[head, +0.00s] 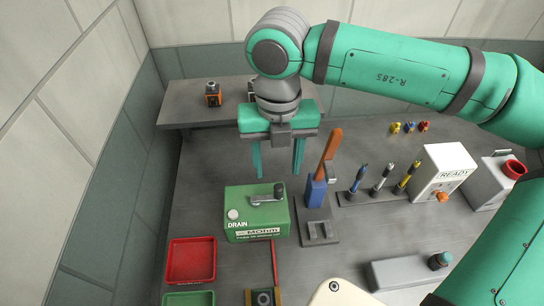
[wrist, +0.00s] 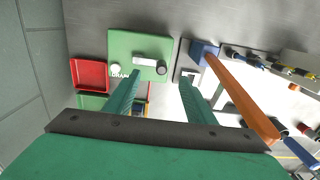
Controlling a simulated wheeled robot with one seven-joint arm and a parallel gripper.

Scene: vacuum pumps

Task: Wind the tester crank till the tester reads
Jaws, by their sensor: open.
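The tester is a green box (head: 240,207) on the bench, marked DRAIN and with a MOhm label on its front. Its crank (head: 263,199) lies on top, a grey arm with a dark upright knob (head: 279,190) at its right end. My gripper (head: 277,172) is open and empty, pointing down above and behind the tester, apart from the crank. In the wrist view the tester (wrist: 125,45) and its crank knob (wrist: 161,68) lie just beyond my open fingertips (wrist: 162,78). No reading on the tester can be made out.
A blue stand with a tall orange lever (head: 331,148) stands close right of the tester. A red tray (head: 191,261) lies front left. Pens in a rack (head: 372,196) and a white READY box (head: 443,180) stand right. A raised shelf (head: 190,112) is behind.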

